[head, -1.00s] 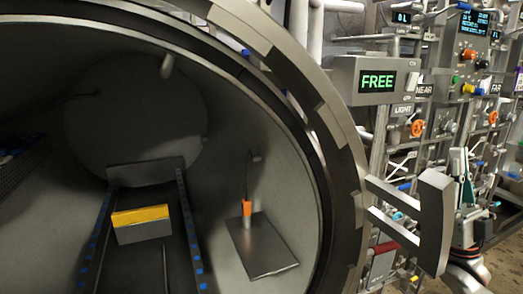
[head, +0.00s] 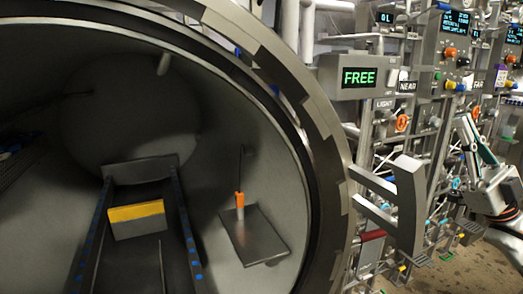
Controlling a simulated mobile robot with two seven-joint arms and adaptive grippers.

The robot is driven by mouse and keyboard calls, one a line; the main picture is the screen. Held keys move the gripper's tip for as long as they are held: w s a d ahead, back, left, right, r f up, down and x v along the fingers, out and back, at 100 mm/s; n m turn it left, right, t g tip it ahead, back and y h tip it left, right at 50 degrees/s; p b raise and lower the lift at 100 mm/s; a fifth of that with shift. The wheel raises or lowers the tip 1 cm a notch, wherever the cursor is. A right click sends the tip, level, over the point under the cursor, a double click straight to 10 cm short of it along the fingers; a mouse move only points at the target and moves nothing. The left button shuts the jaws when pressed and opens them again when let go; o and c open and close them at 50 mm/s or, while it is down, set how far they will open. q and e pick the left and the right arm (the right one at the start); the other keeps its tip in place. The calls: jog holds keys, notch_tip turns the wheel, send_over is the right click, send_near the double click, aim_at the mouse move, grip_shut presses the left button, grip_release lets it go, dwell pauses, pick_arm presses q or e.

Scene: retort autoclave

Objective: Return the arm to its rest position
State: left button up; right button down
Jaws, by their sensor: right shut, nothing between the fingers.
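My right gripper (head: 468,130) is at the right edge of the head view, pointing up, in front of the panel of valves and pipes. It is shut and holds nothing. Its wrist and arm run off the right edge of the picture. My left gripper is not in the picture.
The round autoclave opening (head: 325,180) fills the left, with a yellow-topped block (head: 137,212) between rails and a plate (head: 255,235) with an orange-tipped probe (head: 239,200) inside. A grey bracket (head: 407,205) juts out from the rim. A display (head: 360,77) reads FREE.

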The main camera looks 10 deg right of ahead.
jog(key=w+a+f+m+h, duration=0.2)
jog(key=f+h, duration=0.3)
jog(key=f, duration=0.6)
jog(key=w+a+f+m+g+h, duration=0.15)
jog(key=f+h, duration=0.35)
jog(key=f, duration=0.7)
jog(key=w+a+f+m+h, duration=0.25)
jog(key=f+h, duration=0.25)
jog(key=f, duration=0.6)
jog(key=s+d+f+g+h, duration=0.1)
jog(key=s+f+g+h, duration=0.25)
jog(key=s+f, duration=0.95)
jog(key=s+f+g+h, duration=0.2)
jog(key=s+f+g, duration=0.2)
jog(key=s+f, duration=1)
jog(key=w+a+f+m+p, duration=0.1)
jog(key=a+m, duration=0.3)
jog(key=a, duration=0.6)
jog(key=w+a+f+m+t+p, duration=0.1)
jog(key=a+m, duration=0.3)
jog(key=a, duration=0.6)
jog(key=shift+w+a+f+m, duration=0.25)
jog(key=shift+w+f+m, duration=0.2)
jog(key=shift+f, duration=0.4)
